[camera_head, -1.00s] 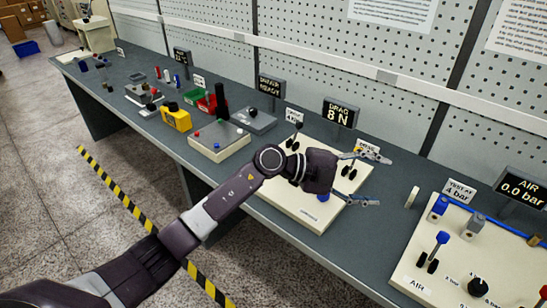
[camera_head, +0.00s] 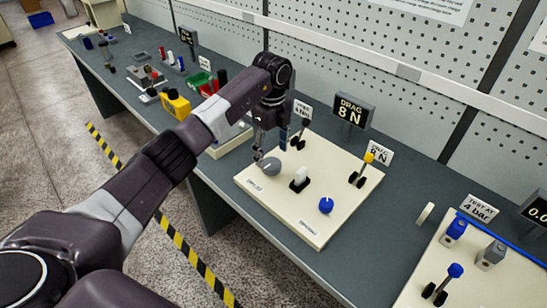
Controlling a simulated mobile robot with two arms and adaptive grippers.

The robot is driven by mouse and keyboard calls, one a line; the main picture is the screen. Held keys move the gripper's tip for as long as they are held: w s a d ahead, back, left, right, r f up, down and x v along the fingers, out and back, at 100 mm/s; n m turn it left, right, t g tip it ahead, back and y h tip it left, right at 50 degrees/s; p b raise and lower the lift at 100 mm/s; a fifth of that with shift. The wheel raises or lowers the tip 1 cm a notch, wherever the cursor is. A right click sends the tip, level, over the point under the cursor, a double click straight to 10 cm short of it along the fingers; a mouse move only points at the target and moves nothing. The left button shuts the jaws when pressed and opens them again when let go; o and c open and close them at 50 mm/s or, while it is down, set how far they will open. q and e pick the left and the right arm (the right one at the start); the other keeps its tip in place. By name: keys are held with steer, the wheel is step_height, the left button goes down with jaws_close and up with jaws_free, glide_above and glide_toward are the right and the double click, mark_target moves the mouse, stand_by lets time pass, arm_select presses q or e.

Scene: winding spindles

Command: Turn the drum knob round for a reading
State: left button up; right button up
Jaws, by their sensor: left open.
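A cream panel (camera_head: 334,228) lies on the bench. A round grey knob (camera_head: 270,166) sits at its left side, and a blue knob (camera_head: 326,205) near its front right. Their small labels are too blurred to read, so I cannot tell by text which is the drum knob. My left gripper (camera_head: 270,151) points down just above and behind the grey knob, open and empty. One fingertip is close to the knob's edge; I cannot tell whether it touches. A display (camera_head: 351,110) behind the panel reads DRAG 8 N. My right gripper is not in view.
A white rocker (camera_head: 299,177) stands between the two knobs. Another cream panel (camera_head: 440,262) with blue-topped parts is at right. The pegboard wall (camera_head: 330,50) bounds the bench behind.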

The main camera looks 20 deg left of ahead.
mark_target(273, 164)
arm_select(q)
steer(key=f, duration=0.3)
steer(key=shift+w+f+p, duration=0.2)
steer(key=shift+f+p, duration=0.2)
steer(key=shift+f, duration=0.3)
steer(key=c, duration=1.2)
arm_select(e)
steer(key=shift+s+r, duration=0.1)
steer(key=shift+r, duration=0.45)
